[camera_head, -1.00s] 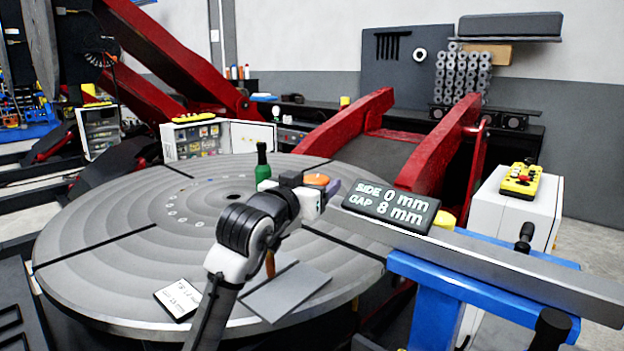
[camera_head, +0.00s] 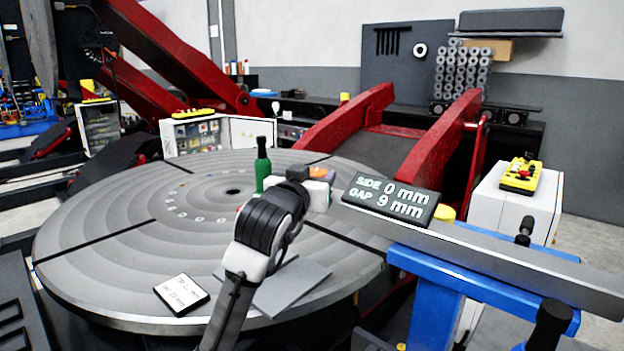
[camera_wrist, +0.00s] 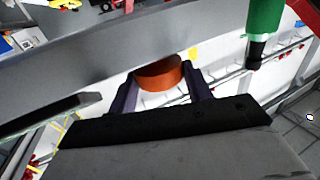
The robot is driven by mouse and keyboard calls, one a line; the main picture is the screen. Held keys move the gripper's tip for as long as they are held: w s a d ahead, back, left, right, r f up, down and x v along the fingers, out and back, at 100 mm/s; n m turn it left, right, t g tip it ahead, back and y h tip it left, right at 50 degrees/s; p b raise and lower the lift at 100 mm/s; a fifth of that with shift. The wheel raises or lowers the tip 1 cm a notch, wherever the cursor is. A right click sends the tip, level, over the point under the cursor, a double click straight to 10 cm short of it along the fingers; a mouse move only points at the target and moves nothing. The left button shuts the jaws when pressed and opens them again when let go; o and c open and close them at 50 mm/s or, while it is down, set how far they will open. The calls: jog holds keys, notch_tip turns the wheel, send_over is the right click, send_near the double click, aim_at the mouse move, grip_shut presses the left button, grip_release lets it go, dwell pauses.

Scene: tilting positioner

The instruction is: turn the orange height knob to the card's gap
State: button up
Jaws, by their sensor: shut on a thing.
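The orange height knob (camera_head: 321,172) is beside the far edge of the round table, partly hidden by my gripper in the head view. The wrist view shows the orange knob (camera_wrist: 158,74) between my two dark fingers. My gripper (camera_wrist: 163,88) is shut on it. The readout (camera_head: 391,199) shows SIDE 0 mm and GAP 9 mm. The white card (camera_head: 181,294) lies near the front left of the round table; its print is too small to read surely.
A green handle with a black end (camera_head: 263,168) stands just left of my gripper. A grey plate (camera_head: 287,287) lies on the round table (camera_head: 110,225) below my arm. A long metal beam (camera_head: 520,268) and blue stand (camera_head: 435,275) are at right.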

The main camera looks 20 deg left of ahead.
jog(key=shift+d+f+n+y, duration=0.1)
jog(key=shift+d+n+y, duration=0.1)
jog(key=shift+n+y, duration=0.8)
jog(key=o, duration=1)
jog(key=shift+c, duration=0.2)
jog(key=s+d+b, duration=0.2)
jog(key=s+b, duration=0.2)
jog(key=s, duration=0.9)
jog(key=shift+s, duration=0.3)
